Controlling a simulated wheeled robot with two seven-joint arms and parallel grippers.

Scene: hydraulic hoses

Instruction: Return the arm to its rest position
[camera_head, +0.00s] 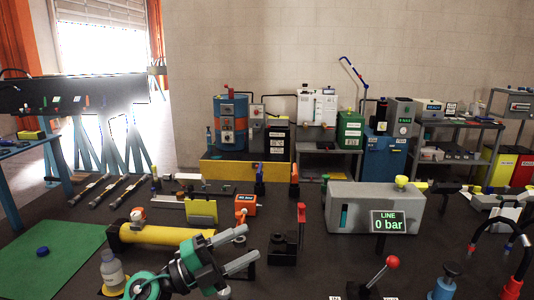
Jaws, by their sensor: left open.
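My left arm enters from the bottom left, a dark link with green rings. Its left gripper (249,246) is open, with two grey fingers apart and nothing between them. It hangs above the dark bench top, in front of the yellow cylinder (165,234) and left of a small black block (284,248). My right gripper is not in view.
A grey tank (372,208) with a display (389,222) reading "LINE 0 bar" stands right of centre. A red-knobbed lever (392,262) and black hoses (487,226) are at right. A bottle (112,270) stands left of my arm, near a green mat (62,257).

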